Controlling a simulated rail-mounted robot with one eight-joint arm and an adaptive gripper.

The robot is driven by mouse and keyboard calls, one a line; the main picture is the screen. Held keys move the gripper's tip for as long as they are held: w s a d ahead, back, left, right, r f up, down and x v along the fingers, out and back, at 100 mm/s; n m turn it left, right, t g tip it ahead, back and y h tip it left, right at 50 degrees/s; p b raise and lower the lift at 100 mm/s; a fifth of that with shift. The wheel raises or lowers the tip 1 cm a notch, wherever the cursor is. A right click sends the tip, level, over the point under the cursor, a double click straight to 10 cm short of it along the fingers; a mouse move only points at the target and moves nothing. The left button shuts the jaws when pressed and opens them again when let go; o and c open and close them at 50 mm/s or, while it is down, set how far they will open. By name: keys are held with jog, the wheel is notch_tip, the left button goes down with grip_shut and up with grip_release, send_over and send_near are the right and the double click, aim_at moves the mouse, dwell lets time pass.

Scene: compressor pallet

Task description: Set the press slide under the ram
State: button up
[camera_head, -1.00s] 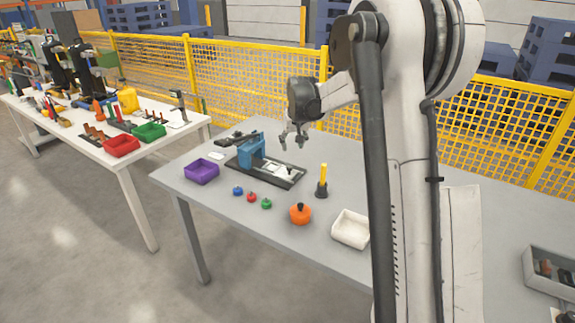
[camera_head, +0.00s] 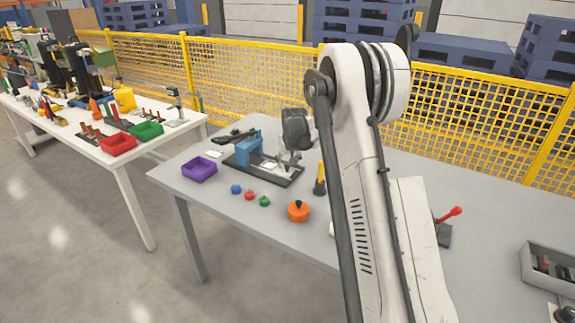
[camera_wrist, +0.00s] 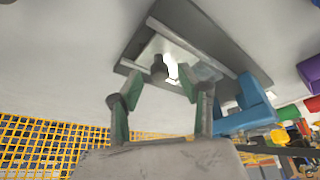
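The press has a blue frame (camera_head: 249,148) on a dark base plate (camera_head: 236,166) on the grey table. In the wrist view the blue frame (camera_wrist: 246,112) is at right and the dark base (camera_wrist: 228,38) runs diagonally across the top. A pale slide (camera_wrist: 205,66) with a dark round knob (camera_wrist: 159,68) lies on the base, to the side of the blue frame. My gripper (camera_wrist: 162,80) is open, its two green-padded fingers on either side of the knob with gaps visible. In the head view my gripper (camera_head: 288,164) is low over the slide end of the base; contact is unclear.
A purple bin (camera_head: 199,170) stands left of the press. Small blue (camera_head: 236,189), red (camera_head: 249,195) and green (camera_head: 264,201) knobs and an orange pot-like part (camera_head: 298,211) lie in front. A yellow-handled tool (camera_head: 321,180) stands close right of my gripper.

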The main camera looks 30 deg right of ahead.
jog(key=shift+w+f, duration=0.2)
jog(key=shift+f, duration=0.2)
grip_shut()
